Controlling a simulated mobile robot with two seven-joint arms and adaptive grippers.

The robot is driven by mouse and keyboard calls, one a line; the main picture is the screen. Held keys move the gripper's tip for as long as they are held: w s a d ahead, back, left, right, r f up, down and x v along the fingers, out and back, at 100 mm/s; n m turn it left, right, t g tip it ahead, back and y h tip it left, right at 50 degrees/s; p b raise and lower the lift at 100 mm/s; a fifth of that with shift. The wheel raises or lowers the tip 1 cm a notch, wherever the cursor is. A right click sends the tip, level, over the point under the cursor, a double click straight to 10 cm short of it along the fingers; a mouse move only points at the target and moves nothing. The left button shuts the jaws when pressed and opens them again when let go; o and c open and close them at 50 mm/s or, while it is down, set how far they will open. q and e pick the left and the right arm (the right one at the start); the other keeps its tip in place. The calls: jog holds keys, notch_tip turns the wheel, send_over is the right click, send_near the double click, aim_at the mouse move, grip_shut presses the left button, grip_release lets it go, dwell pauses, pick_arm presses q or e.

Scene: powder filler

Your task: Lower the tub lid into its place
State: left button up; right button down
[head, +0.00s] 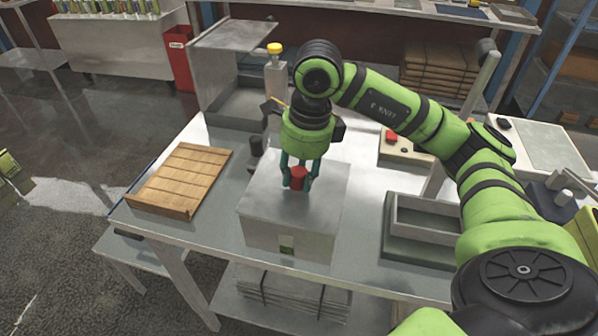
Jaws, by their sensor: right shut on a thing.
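My right gripper (299,180) points down from above and is shut on the red knob (298,174) of the tub lid (327,186). The lid is a flat grey plate, and it looks level. The grey tub (262,234) is a box on the metal table, with a small green label on its front. The lid appears at the top of the tub, covering its opening; I cannot tell whether it rests on the rim or hangs slightly above. The tub's inside is hidden. My left gripper does not show.
A slatted wooden board (180,178) lies left of the tub on the table (366,226). A grey open tray (425,219) stands to the right. Behind are a metal machine (233,70), a yellow-capped column (275,80) and a box with a red button (392,137).

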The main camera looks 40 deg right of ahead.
dwell(0.4)
jog(key=c, duration=0.8)
grip_release()
jog(key=shift+r, duration=0.1)
jog(key=r, duration=0.4)
jog(key=s+r, duration=0.1)
jog(key=r, duration=0.6)
jog(key=shift+s+d+r, duration=0.15)
jog(key=shift+d+r, duration=0.2)
jog(key=shift+d, duration=0.05)
